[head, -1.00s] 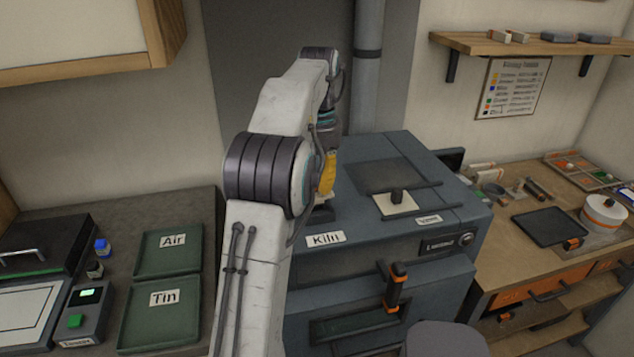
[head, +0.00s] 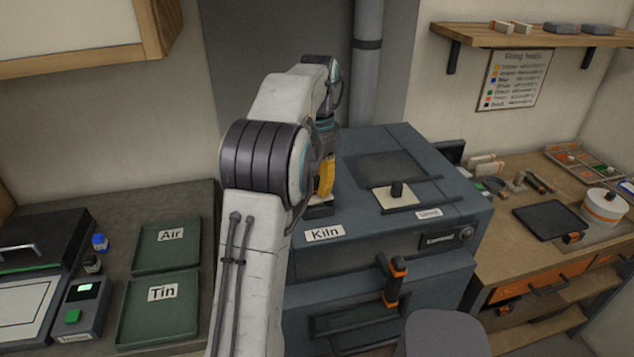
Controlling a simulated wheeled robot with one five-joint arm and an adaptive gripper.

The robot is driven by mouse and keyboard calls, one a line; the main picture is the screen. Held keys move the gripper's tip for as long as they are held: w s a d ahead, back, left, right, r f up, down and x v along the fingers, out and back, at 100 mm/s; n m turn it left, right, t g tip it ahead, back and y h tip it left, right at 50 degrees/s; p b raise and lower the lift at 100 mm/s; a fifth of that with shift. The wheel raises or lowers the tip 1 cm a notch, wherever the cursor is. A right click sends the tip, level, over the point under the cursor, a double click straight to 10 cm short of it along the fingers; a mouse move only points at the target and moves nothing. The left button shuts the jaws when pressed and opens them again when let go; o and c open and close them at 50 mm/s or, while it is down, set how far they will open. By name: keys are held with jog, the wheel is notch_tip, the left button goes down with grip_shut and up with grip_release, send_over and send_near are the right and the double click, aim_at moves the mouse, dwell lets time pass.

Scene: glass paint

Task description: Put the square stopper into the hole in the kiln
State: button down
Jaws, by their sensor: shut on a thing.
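The kiln (head: 300,275) is a large blue-grey box in the middle, with a "Kiln" label at its front top edge. My gripper (head: 321,207) is low over the left part of the kiln's top, just behind that label, and largely hidden by my own arm. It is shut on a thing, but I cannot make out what. A cream square plate with a dark knob (head: 397,196) lies on the kiln's top, to the right of my gripper and apart from it. I cannot tell whether it is the square stopper. No open hole shows clearly; my arm covers the kiln's left side.
A dark panel (head: 390,167) and rails are on the kiln's top. An orange-banded handle (head: 391,282) sticks out in front. Left are the Air tray (head: 140,255) and Tin tray (head: 130,325). Right is a wooden bench with a black tray (head: 549,222) and a white round pot (head: 605,209).

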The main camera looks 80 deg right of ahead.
jog(key=shift+a+f+b, duration=0.1)
jog(key=shift+f+b, duration=0.25)
jog(key=shift+f, duration=0.15)
dwell(0.8)
jog(key=c, duration=1.1)
grip_release()
jog(key=shift+o, duration=0.2)
jog(key=shift+r+p, duration=0.35)
jog(key=shift+r, duration=3.15)
